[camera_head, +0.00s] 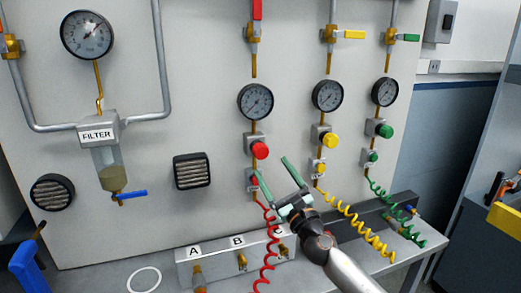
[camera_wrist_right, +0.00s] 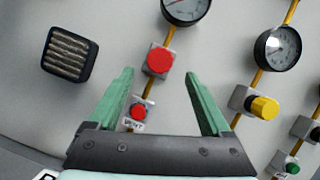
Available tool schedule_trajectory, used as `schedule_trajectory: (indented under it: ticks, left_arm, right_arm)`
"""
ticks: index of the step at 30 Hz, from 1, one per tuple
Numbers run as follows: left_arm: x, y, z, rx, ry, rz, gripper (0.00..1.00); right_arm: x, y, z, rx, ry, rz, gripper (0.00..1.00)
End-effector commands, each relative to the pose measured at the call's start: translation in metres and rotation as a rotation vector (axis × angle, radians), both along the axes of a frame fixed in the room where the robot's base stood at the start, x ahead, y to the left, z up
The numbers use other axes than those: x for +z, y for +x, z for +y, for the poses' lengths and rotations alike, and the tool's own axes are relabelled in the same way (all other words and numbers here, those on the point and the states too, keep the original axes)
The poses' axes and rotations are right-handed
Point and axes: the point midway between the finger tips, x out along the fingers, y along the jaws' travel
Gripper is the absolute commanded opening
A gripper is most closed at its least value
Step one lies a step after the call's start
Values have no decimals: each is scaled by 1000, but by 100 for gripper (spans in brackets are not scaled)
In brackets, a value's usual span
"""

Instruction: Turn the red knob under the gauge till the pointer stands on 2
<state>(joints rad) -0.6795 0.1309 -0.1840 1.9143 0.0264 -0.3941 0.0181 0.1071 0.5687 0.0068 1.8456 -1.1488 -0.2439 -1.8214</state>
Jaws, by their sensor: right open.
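The red knob (camera_head: 260,149) sits on a grey block on the panel, under a round black-rimmed gauge (camera_head: 255,101) with a white face. The gauge's pointer and numbers are too small to read. My right gripper (camera_head: 272,166) is open and empty, with its green fingers aimed at the panel just below and right of the knob. In the right wrist view the red knob (camera_wrist_right: 159,59) lies between and just beyond the fingertips (camera_wrist_right: 159,72), with a gap to the fingers on both sides. The gauge (camera_wrist_right: 185,8) is partly cut off at the top there. My left gripper is not in view.
A smaller red button (camera_wrist_right: 139,111) marked VENT lies below the knob. Yellow (camera_head: 329,139) and green (camera_head: 384,131) knobs sit to the right under their own gauges. A red coiled hose (camera_head: 268,250) hangs below. A black vent (camera_head: 192,171) is to the left.

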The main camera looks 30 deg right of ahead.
Motion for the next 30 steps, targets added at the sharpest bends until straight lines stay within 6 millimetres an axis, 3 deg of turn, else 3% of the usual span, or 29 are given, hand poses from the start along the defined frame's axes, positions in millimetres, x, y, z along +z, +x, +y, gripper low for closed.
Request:
schedule_trajectory:
  ticks: [9, 15, 28, 30]
  left_arm:
    - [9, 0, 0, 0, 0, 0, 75]
    - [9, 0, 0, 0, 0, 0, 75]
    - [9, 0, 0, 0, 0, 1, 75]
    - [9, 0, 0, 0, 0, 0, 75]
  right_arm:
    - [20, 47, -5, -1, 3, -2, 82]
    - [26, 66, -7, 0, 3, 0, 82]
    - [28, 72, -7, 2, 3, 1, 82]
    - [28, 72, -7, 2, 3, 1, 75]
